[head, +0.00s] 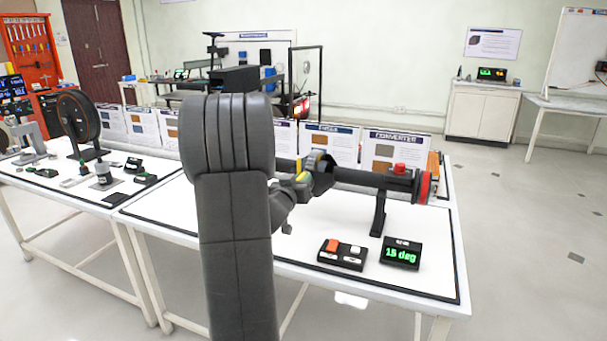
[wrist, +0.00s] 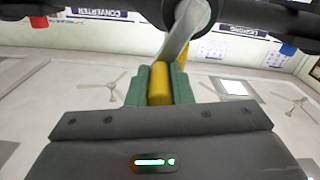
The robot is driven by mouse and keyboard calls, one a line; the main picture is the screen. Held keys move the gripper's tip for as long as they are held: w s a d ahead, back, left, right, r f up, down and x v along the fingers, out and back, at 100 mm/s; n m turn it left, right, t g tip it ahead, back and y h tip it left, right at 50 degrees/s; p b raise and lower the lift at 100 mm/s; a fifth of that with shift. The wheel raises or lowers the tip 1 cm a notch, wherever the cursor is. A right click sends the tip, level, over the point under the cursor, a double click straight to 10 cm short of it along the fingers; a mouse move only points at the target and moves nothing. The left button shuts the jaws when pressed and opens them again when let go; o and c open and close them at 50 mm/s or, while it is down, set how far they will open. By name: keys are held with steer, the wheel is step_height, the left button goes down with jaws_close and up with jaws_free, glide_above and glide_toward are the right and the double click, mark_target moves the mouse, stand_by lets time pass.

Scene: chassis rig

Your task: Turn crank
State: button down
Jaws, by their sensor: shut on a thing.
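The crank's yellow handle (wrist: 159,84) sits between the green pads of my gripper (wrist: 161,80) in the wrist view. My gripper is shut on it. A silver crank arm (wrist: 188,32) runs from the handle up towards a dark round hub. In the head view the crank's black shaft (head: 362,178) lies level above the table on a black stand (head: 378,214). My arm hides most of the gripper and the crank's near end there. A small display (head: 401,254) in front of the shaft seems to read 15 deg.
A black button box (head: 342,254) with orange and white buttons stands left of the display. The white table (head: 430,275) has a bare strip near its front right edge. Sample boards (head: 403,148) stand behind the shaft. A second table (head: 60,200) with instruments adjoins at left.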

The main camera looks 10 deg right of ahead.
steer(key=shift+w+a+r+n+p, duration=0.1)
steer(key=shift+w+a+n+p, duration=0.2)
steer(key=shift+n+p, duration=0.55)
steer(key=shift+w+a+r+n+p, duration=0.15)
steer(key=shift+a+n+p, duration=0.25)
steer(key=shift+n+p, duration=0.45)
steer(key=shift+w+a+r+n+p, duration=0.1)
steer(key=shift+w+a+n+p, duration=0.2)
steer(key=shift+n+p, duration=0.55)
steer(key=shift+a+f, duration=0.1)
steer(key=c, duration=1.3)
jaws_free()
steer(key=v, duration=1.4)
steer(key=shift+b, duration=0.35)
